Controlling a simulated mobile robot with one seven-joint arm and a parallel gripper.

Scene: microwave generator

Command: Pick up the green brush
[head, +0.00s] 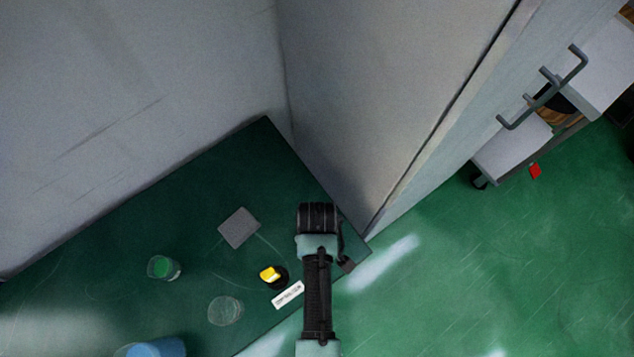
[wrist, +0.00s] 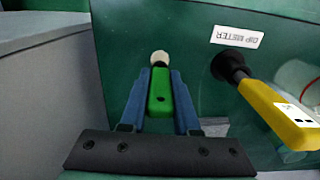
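The green brush (wrist: 160,95) shows in the wrist view, with a cream round tip at its far end. It lies between the two blue fingers of my gripper (wrist: 160,78). The fingers stand apart with one on each side of it, and I see no clear gap between them and the brush. I cannot tell whether they press on it. In the head view my arm (head: 317,290) reaches over the right edge of the table, and both the brush and the fingertips are hidden there.
The yellow dip meter (wrist: 280,112) with a black foot stands right of my gripper, near its white label (wrist: 237,37). The dark green table (head: 190,225) also bears a grey square (head: 239,228), a green-filled beaker (head: 163,268) and a clear dish (head: 225,311). Walls rise behind.

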